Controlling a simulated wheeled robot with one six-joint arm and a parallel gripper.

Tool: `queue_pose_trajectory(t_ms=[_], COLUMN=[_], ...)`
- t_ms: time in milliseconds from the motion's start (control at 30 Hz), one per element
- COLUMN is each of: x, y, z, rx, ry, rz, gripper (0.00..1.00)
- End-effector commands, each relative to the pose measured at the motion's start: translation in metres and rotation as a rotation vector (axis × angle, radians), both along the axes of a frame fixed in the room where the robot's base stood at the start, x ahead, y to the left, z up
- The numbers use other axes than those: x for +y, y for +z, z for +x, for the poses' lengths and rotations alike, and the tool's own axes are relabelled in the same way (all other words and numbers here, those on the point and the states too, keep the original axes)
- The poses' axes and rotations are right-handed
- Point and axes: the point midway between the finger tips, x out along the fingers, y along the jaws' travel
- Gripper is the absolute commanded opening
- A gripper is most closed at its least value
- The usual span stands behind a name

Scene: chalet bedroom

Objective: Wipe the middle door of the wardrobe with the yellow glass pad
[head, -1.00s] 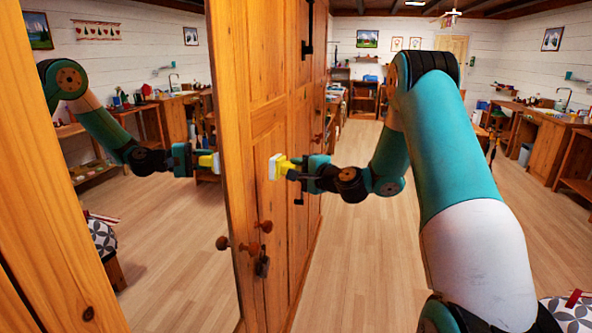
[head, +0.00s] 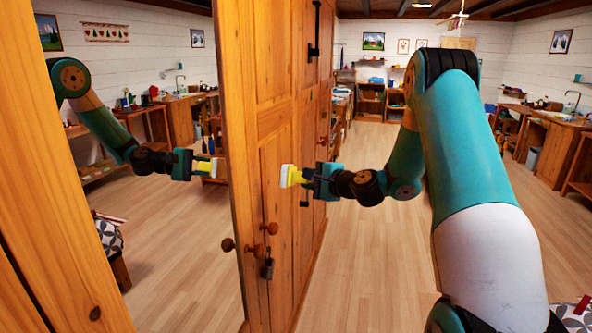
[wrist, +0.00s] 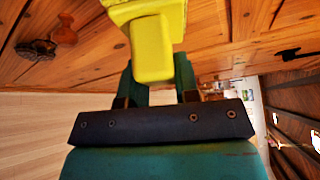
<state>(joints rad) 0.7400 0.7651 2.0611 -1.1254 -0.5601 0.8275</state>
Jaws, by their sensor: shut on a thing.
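The yellow glass pad (head: 293,176) has a pale front face turned left towards the wardrobe. My gripper (head: 309,180) is shut on its yellow handle. In the wrist view the pad (wrist: 152,45) sticks out beyond the fingers of my gripper (wrist: 156,84). The wardrobe (head: 272,90) stands on the left, with a mirrored panel (head: 170,240) between a wooden frame and wooden doors. The mirror shows my arm and the pad. The pad lies in front of the wooden panels in the head view. A gap seems to remain, but its size is unclear.
The floor (head: 365,250) right of the wardrobe is clear. Desks and shelves (head: 372,100) stand at the back and right.

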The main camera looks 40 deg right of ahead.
Motion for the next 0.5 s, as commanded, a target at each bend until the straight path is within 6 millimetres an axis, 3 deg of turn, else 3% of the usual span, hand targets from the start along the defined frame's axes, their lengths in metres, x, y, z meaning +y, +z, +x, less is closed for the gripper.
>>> queue_pose_trajectory(t_ms=[233, 500], x=[0.021, 0.031], y=[-0.020, -0.033], z=[-0.011, -0.013], rx=[0.265, 0.370], ry=[-0.003, -0.026], rz=[0.319, 0.435], gripper=[0.00, 0.00])
